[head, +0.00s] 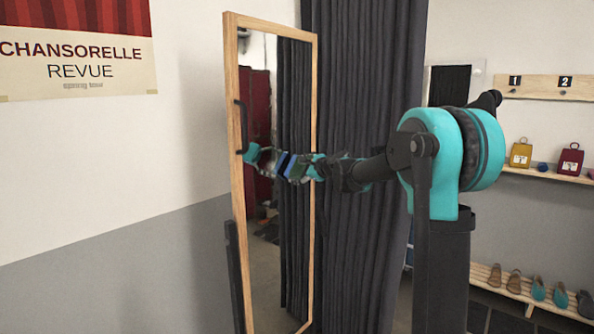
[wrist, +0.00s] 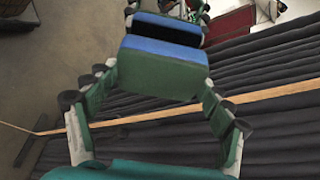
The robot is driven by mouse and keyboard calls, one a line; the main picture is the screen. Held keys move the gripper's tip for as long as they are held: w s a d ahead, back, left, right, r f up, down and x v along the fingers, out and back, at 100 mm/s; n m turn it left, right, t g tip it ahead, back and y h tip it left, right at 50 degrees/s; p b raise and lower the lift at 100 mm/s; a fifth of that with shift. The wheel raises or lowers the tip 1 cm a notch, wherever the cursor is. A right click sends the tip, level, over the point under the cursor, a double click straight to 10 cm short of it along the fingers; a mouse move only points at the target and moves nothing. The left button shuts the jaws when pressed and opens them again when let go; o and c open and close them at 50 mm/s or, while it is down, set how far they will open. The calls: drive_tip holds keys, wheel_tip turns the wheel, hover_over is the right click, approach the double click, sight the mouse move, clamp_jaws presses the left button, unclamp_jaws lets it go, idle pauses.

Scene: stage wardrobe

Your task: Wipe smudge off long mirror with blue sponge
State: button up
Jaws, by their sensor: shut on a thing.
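The long mirror (head: 262,240) stands tall in a pale wooden frame, seen at an angle in the head view. My gripper (head: 302,168) is at mid-height in front of its glass. In the wrist view, my gripper (wrist: 157,82) is shut on the blue sponge (wrist: 160,68), a block with a blue face and a green face, one finger at each side. The sponge is small in the head view (head: 295,166), close to the glass; I cannot tell whether it touches. Its reflection shows just beyond it. I cannot make out a smudge.
A dark curtain (head: 365,80) hangs behind and right of the mirror. A black handle sits on the mirror's left frame side. A shelf (head: 550,176) with small bags and a low shoe rack (head: 500,286) are at the right. A poster (head: 78,50) hangs at the left.

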drive_tip(key=shift+s+d, duration=0.75)
drive_tip(key=shift+d, duration=0.15)
drive_tip(key=shift+s+d, duration=0.7)
drive_tip(key=shift+d, duration=0.2)
drive_tip(key=shift+d, duration=0.1)
drive_tip(key=shift+s+d, duration=0.9)
drive_tip(key=shift+d, duration=0.15)
